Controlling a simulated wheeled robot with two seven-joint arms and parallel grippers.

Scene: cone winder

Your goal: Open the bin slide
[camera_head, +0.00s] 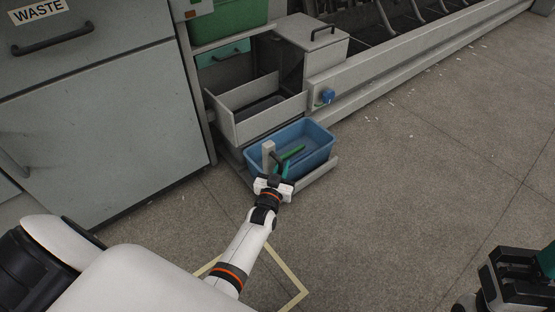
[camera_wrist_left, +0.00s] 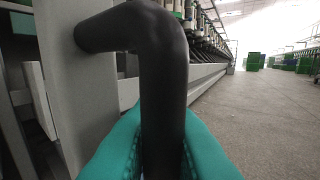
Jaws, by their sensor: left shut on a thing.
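The bin slide is a low grey platform (camera_head: 318,177) that stands out in front of the machine, with a blue bin (camera_head: 318,153) on it. At its front left is a grey upright post (camera_head: 268,153) with a black bent handle. My left gripper (camera_head: 279,173) is at this handle. In the left wrist view the black handle (camera_wrist_left: 163,75) runs down between the teal fingers (camera_wrist_left: 160,150), which are shut on it. The grey post (camera_wrist_left: 85,95) is just behind. My right gripper (camera_head: 525,275) is partly in view at the bottom right, away from the slide; its fingertips are cut off.
A grey waste cabinet (camera_head: 95,120) stands at the left. An open grey box (camera_head: 258,120) is behind the blue bin, with a lidded grey box (camera_head: 310,38) further back. A long machine rail (camera_head: 400,60) runs to the upper right. The floor at right is clear.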

